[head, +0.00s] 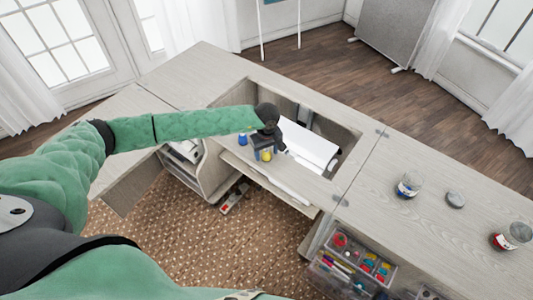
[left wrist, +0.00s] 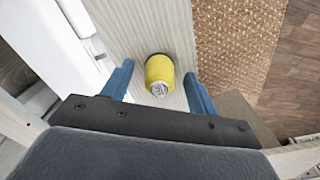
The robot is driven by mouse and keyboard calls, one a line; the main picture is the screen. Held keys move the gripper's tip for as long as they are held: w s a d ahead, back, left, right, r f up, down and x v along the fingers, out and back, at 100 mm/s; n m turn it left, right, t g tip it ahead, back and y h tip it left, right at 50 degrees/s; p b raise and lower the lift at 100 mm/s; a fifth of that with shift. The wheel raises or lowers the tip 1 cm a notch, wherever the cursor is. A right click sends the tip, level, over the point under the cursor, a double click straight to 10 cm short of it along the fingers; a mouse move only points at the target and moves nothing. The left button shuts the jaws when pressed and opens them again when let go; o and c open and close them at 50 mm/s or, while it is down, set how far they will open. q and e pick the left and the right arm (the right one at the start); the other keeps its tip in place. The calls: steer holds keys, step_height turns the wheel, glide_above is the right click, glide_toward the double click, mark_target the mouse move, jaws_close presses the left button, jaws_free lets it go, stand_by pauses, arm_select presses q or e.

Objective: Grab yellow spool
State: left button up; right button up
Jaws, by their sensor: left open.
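The yellow spool (left wrist: 159,75) sits on a pale wooden board in the left wrist view, between the two blue fingers of my left gripper (left wrist: 159,88). The fingers are apart, with a gap on each side of the spool. In the head view my left gripper (head: 265,155) hangs over the cabinet's front shelf, and the yellow spool (head: 266,156) shows just by its fingers. A blue spool (head: 242,139) stands to the left of the gripper. My right gripper cannot be seen.
A white sewing machine (head: 308,146) lies in the cabinet opening right of my gripper. The cabinet top (head: 450,225) holds jars (head: 408,186) and a grey lid (head: 455,199) at right. A clear organizer (head: 350,262) with coloured items hangs below. A red-and-white pedal (head: 234,199) is on the rug.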

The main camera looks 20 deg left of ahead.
arm_select(q)
steer(key=shift+c, duration=0.2)
steer(key=c, duration=1)
